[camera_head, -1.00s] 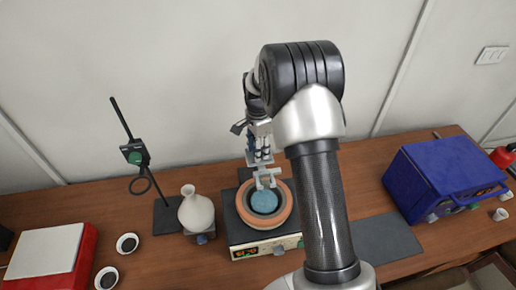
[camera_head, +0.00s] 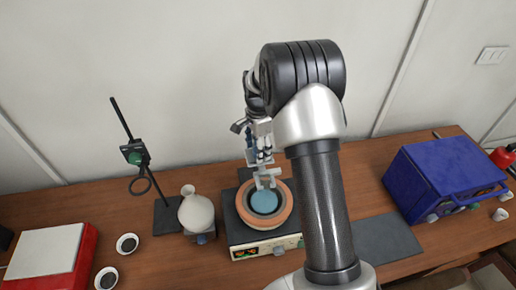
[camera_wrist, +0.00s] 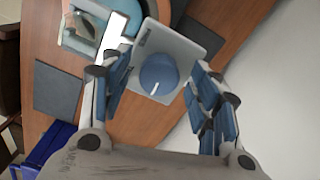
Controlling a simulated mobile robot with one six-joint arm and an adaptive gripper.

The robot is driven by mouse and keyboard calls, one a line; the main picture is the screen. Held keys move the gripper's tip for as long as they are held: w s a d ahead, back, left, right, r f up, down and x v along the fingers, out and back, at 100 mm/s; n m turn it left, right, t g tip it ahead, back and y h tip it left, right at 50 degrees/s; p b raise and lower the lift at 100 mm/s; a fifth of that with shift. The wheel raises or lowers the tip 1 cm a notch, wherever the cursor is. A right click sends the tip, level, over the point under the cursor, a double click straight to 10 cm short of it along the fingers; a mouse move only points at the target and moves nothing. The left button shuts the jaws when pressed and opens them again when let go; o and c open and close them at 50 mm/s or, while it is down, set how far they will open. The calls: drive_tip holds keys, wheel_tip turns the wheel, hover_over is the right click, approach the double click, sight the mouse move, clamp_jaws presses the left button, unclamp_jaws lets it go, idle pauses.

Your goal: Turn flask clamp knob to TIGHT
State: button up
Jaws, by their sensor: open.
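In the wrist view, a round blue knob (camera_wrist: 158,75) with a white pointer line sits on a light grey plate (camera_wrist: 190,42). The line points toward the bottom of that view. The plate's small lettering is not readable. My gripper (camera_wrist: 158,92) is open, its blue-padded fingers apart on either side of the knob with gaps between. In the head view my gripper (camera_head: 268,180) hangs above the hotplate (camera_head: 248,238); the grey plate is not clearly seen there. A black stand at left carries a clamp with a green knob (camera_head: 135,157).
An orange-rimmed bowl (camera_head: 285,212) with a blue disc inside sits on the hotplate. A white round flask (camera_head: 196,216) stands to its left. A blue box-shaped device (camera_head: 420,180) stands at right, past a dark mat (camera_head: 385,240). The wall (camera_head: 200,70) is close behind.

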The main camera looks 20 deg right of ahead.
wheel_tip(320, 180, up, 12)
drive_tip(key=shift+f, duration=0.25)
idle(0.4)
drive_tip(key=s+a+r+n+t+b, duration=0.1)
drive_tip(key=s+a+r+n+b, duration=0.25)
drive_tip(key=s, duration=0.35)
drive_tip(key=s+a+r+n+t+b, duration=0.15)
drive_tip(key=s+a+n+b, duration=0.25)
drive_tip(key=s, duration=0.4)
drive_tip(key=s+a+f+n+b, duration=0.1)
drive_tip(key=s+f+n+b, duration=0.1)
drive_tip(key=s, duration=0.4)
drive_tip(key=s+a+f+n+t+b, duration=0.1)
drive_tip(key=s+f+n+b, duration=0.1)
drive_tip(key=s, duration=0.4)
drive_tip(key=s+a+f+n+t+b, duration=0.1)
drive_tip(key=s+f+n+b, duration=0.1)
drive_tip(key=s+f+n, duration=0.2)
drive_tip(key=shift+s+a+n, duration=0.3)
drive_tip(key=shift+s+n, duration=0.55)
drive_tip(key=shift+s, duration=0.1)
